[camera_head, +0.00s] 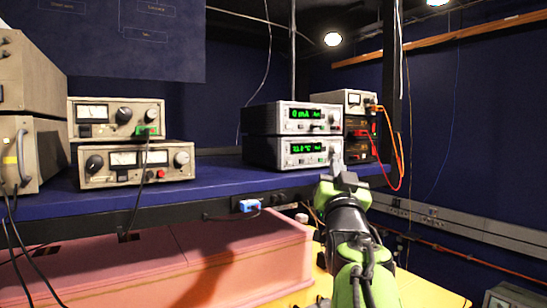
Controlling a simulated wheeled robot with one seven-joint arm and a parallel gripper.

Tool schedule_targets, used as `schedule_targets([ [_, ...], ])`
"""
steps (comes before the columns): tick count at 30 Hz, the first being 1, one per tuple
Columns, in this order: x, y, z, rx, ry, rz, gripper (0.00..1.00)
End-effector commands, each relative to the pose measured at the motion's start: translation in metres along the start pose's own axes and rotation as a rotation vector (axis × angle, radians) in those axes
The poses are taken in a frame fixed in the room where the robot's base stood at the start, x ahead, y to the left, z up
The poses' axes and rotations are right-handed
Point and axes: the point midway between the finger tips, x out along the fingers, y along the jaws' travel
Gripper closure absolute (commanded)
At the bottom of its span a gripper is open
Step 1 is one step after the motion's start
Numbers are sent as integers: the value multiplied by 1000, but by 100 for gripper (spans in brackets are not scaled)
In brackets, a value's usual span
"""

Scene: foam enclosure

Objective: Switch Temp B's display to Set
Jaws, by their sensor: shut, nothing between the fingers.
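Two silver instruments with green digital displays are stacked on the blue shelf. The lower one (294,162) shows a reading in °C, blurred, perhaps 13.0 or 33.0. The upper one (294,129) shows what looks like 0 mA. Name labels are too small to read, so I cannot confirm which is Temp B. My gripper (338,168) is shut and empty, at the lower right front of the °C instrument. It hides part of that instrument's right end; I cannot tell whether the fingertips touch the panel. Small controls show right of the displays.
Right of the stack, a smaller meter (353,98) stands on dark units with red and orange cables. Two beige analog instruments (138,162) and large grey boxes (35,155) stand at left. The shelf (215,181) is clear between. A pink foam block (215,255) lies below.

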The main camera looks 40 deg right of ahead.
Motion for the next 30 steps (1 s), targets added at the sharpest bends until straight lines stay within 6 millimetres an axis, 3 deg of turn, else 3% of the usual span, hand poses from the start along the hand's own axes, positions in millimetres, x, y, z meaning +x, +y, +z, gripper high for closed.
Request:
schedule_targets([
  [10,3,-3,3,1,-3,-1,100],
  [24,49,-37,35,2,-5,-3,100],
  [30,59,-45,45,1,-3,-3,100],
])
